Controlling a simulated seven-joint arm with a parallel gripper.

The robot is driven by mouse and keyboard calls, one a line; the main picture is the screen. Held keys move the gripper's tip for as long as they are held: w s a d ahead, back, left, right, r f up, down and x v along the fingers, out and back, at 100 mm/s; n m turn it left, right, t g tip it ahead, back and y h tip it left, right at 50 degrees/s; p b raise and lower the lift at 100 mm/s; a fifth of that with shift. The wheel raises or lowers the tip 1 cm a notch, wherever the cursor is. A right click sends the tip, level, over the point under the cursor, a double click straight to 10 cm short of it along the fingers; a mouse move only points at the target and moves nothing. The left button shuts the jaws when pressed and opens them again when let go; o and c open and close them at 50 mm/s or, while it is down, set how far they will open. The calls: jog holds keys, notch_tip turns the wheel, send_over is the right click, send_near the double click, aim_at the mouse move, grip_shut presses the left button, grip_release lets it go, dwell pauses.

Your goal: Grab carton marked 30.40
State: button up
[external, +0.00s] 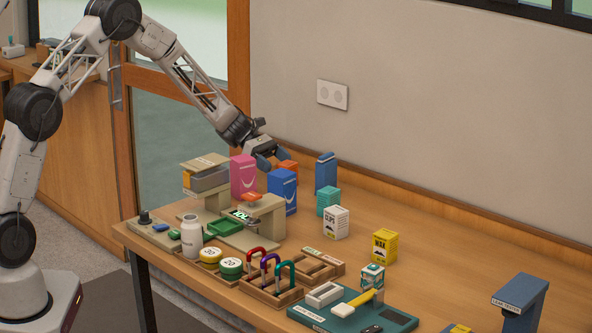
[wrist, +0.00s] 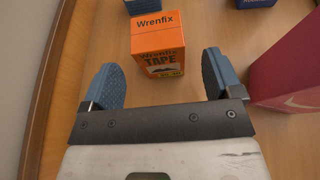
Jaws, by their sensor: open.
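An orange Wrenfix TAPE carton (wrist: 160,45) stands upright on the wooden bench in the wrist view. Small figures show low on its front but are too blurred to read surely. In the external view the orange carton (external: 288,165) is mostly hidden behind my gripper and a blue carton. My gripper (wrist: 160,68) is open and empty. Its two blue fingers show left and right of the orange carton's lower front, with space on both sides. In the external view my gripper (external: 268,158) hangs just above and left of that carton.
A tall pink carton (external: 243,177) and a blue carton (external: 283,191) stand close by; the pink one is just right of the right finger in the wrist view.

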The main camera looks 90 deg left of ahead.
jog(key=shift+w+d, duration=0.1)
jog(key=shift+w, duration=0.05)
jog(key=shift+x, duration=2.5)
jog(key=shift+c, duration=0.4)
jog(key=c, duration=1)
